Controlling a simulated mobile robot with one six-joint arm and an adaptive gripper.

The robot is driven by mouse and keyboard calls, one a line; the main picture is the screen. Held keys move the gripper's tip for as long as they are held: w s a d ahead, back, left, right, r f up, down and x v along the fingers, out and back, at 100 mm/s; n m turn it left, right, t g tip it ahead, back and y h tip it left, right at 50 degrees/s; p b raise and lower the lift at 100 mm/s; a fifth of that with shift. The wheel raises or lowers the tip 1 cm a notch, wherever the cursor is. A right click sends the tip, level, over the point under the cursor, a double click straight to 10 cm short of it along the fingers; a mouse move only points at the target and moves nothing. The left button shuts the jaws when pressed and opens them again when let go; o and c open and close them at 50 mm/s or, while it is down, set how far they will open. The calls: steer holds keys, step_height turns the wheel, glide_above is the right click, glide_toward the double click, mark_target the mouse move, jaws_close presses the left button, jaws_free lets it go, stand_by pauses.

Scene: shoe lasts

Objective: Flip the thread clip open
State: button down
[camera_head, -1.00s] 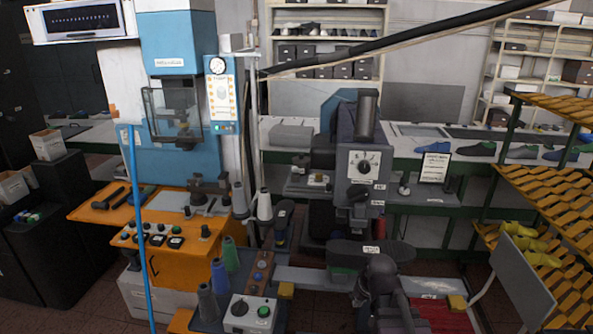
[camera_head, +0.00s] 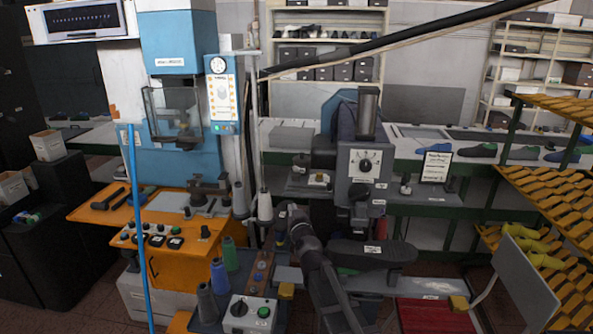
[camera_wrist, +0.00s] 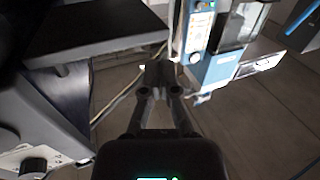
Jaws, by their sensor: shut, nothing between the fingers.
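My gripper (camera_wrist: 157,76) is shut and empty in the wrist view, its fingers meeting at the middle of the picture over the floor. In the head view my arm reaches up from the bottom, and its end (camera_head: 293,213) is just right of a pale thread cone (camera_head: 264,206). Another pale cone (camera_head: 240,200) stands to its left. A green cone (camera_head: 230,254), a blue cone (camera_head: 219,275) and a dark grey cone (camera_head: 207,303) stand lower down. I cannot make out the thread clip in either view.
A grey machine (camera_head: 364,160) with a dial stands behind my arm, and a dark padded arm (camera_head: 373,253) extends at its right. An orange-and-blue machine (camera_head: 165,265) is at left.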

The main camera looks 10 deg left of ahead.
mark_target(296, 169)
steer(key=shift+w+a+r+m+t+h, duration=0.25)
steer(key=shift+r+m+t+h, duration=0.45)
steer(key=shift+h, duration=0.45)
steer(key=shift+w+a+r+m+t+h, duration=0.2)
steer(key=shift+r+m+t+h, duration=0.3)
steer(key=shift+m+h, duration=0.5)
steer(key=shift+w+a+r+m+t+h, duration=0.25)
steer(key=shift+r+m+t+h, duration=0.35)
steer(key=shift+h, duration=0.65)
steer(key=shift+d, duration=0.1)
steer(key=shift+w, duration=0.15)
steer(key=p+x, duration=0.3)
steer(key=x, duration=1)
steer(key=shift+w+r, duration=0.1)
steer(key=shift+w, duration=0.35)
